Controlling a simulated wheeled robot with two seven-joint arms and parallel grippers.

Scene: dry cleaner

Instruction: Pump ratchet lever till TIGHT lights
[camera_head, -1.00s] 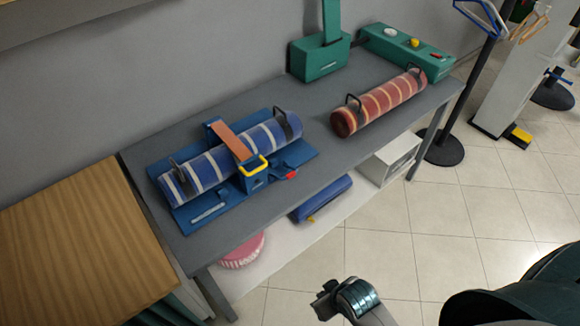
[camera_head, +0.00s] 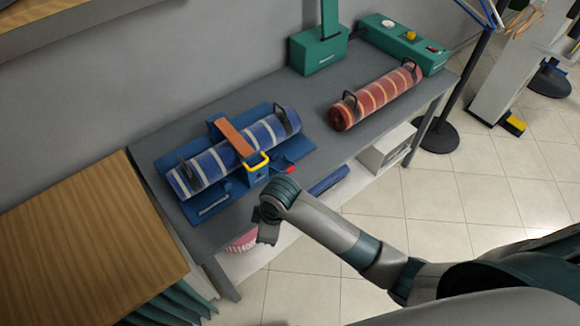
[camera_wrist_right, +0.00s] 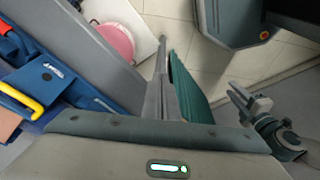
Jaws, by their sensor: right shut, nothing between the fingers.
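A blue and white striped roll (camera_head: 215,165) lies in a blue cradle (camera_head: 212,203) on the grey bench, with an orange strap (camera_head: 235,138) over its middle. The ratchet's yellow lever handle (camera_head: 258,163) is on the cradle's front side, beside a red part (camera_head: 290,169). The yellow handle also shows at the left edge of the right wrist view (camera_wrist_right: 22,99). No lit TIGHT lamp can be made out. My right gripper (camera_head: 267,228) is shut and empty, in front of the bench edge and apart from the handle. My left gripper (camera_wrist_right: 245,100) shows small in the wrist view; its jaws are unclear.
A red striped roll (camera_head: 375,95) lies farther right on the bench (camera_head: 305,105). Green boxes (camera_head: 318,50) stand behind it. A wooden counter (camera_head: 85,245) adjoins at left. A pink basket (camera_wrist_right: 112,42) and a white box (camera_head: 385,148) are below.

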